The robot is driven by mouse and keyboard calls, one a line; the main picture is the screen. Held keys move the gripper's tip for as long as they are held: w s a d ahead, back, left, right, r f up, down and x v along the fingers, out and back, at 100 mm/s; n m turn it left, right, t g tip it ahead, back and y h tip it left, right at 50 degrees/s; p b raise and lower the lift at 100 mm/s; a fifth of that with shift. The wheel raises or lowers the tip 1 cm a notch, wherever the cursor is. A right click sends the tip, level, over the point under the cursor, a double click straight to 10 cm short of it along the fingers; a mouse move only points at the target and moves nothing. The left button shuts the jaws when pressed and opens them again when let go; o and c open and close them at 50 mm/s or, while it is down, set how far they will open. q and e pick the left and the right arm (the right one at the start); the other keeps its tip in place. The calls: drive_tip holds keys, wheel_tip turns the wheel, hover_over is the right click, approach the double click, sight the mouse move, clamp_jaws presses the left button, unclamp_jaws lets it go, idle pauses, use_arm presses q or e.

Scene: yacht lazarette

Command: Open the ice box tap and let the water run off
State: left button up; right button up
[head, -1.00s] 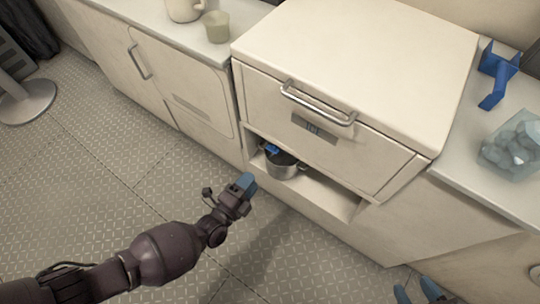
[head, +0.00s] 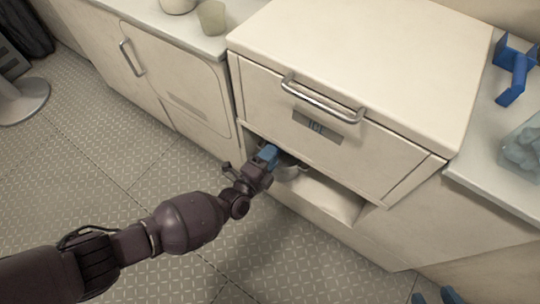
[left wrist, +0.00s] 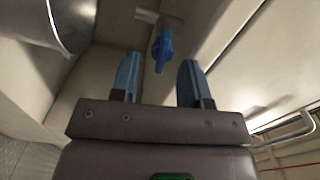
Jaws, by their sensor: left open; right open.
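The white ice box (head: 350,140) has a bar handle and a label on its front. Below it is an open recess with a metal pot (head: 291,172); the pot's curved side shows at top left in the left wrist view (left wrist: 76,18). The tap's blue handle (left wrist: 162,50) sits ahead of my left gripper's fingers in the left wrist view, roughly between their lines. My left gripper (head: 269,155) is open at the recess mouth, hiding the tap in the head view. My right gripper (head: 434,297) shows only blue fingertips at the bottom edge, apart and empty.
The recess has a low lip (head: 320,196) and side walls close around my left gripper. A blue bracket-like object (head: 516,70) and a clear container of ice (head: 523,150) stand on the right counter. A beige cup (head: 212,17) is on the left counter.

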use_arm(q)
drive_tip(key=shift+w, duration=0.1)
use_arm(e)
drive_tip(key=shift+r, duration=0.1)
use_arm(q)
drive_tip(key=shift+c, duration=0.4)
clamp_jaws()
use_arm(e)
drive_tip(key=shift+s+a+f, duration=0.1)
drive_tip(key=shift+s+f, duration=0.05)
drive_tip(key=shift+f, duration=0.1)
use_arm(q)
drive_tip(key=shift+n, duration=0.3)
drive_tip(key=shift+w+a+r+n+b, duration=0.1)
drive_tip(key=shift+r+n+b, duration=0.1)
drive_tip(key=shift+n, duration=2.35)
drive_tip(key=shift+w+a+r+n+b, duration=0.1)
drive_tip(key=shift+n+b, duration=0.05)
drive_tip(key=shift+n, duration=2.35)
drive_tip(key=shift+a+r+n+b, duration=0.1)
drive_tip(key=shift+n+b, duration=0.1)
drive_tip(key=shift+n, duration=2.35)
use_arm(e)
drive_tip(key=shift+r, duration=0.15)
